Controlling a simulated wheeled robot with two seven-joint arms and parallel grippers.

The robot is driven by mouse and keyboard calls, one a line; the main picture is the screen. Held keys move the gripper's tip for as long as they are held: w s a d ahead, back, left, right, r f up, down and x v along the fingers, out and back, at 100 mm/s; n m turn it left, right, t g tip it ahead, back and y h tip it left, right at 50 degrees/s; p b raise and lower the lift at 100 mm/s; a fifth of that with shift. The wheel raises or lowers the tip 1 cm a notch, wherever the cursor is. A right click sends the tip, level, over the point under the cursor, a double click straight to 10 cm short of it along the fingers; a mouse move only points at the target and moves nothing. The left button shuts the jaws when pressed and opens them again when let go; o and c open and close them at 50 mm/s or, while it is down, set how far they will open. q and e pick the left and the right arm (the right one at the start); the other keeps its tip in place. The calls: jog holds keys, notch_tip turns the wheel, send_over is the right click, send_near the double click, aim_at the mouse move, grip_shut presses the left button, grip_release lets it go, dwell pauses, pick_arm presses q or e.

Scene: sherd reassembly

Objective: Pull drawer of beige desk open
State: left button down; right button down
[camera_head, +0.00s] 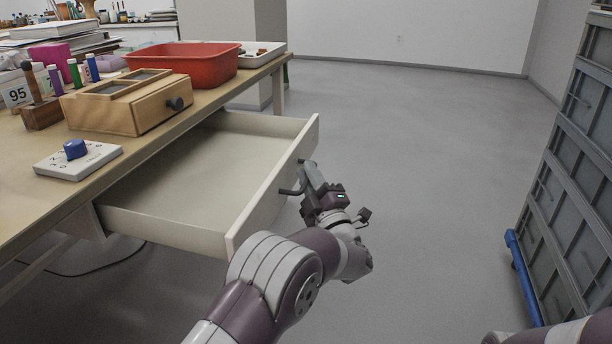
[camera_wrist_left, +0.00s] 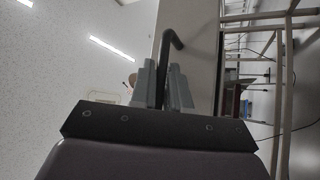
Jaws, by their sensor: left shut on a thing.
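The beige desk (camera_head: 30,215) stands at the left of the head view. Its drawer (camera_head: 205,170) is pulled well out, and the inside looks empty. A dark handle (camera_head: 290,190) is on the drawer front. My left gripper (camera_head: 306,178) is at the handle, shut on it. In the left wrist view the dark bar of the handle (camera_wrist_left: 175,40) runs between the two grey fingers (camera_wrist_left: 163,88). My right gripper is not in view; only a bit of an arm shows at the bottom right.
On the desk are a small wooden box (camera_head: 125,105) with a knob, a red tray (camera_head: 205,72), a white dial panel (camera_head: 78,158) and several small items. A grey panelled unit (camera_head: 575,190) with a blue edge stands at the right. The floor (camera_head: 420,160) between is clear.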

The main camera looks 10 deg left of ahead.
pick_arm(q)
jog(key=c, duration=1.2)
grip_release()
jog(key=shift+c, duration=0.2)
jog(key=shift+s+d+p, duration=0.2)
jog(key=shift+p, duration=0.1)
jog(key=p+v, duration=0.4)
jog(key=v, duration=0.8)
jog(key=shift+f+p, duration=0.15)
jog(key=shift+p, duration=0.2)
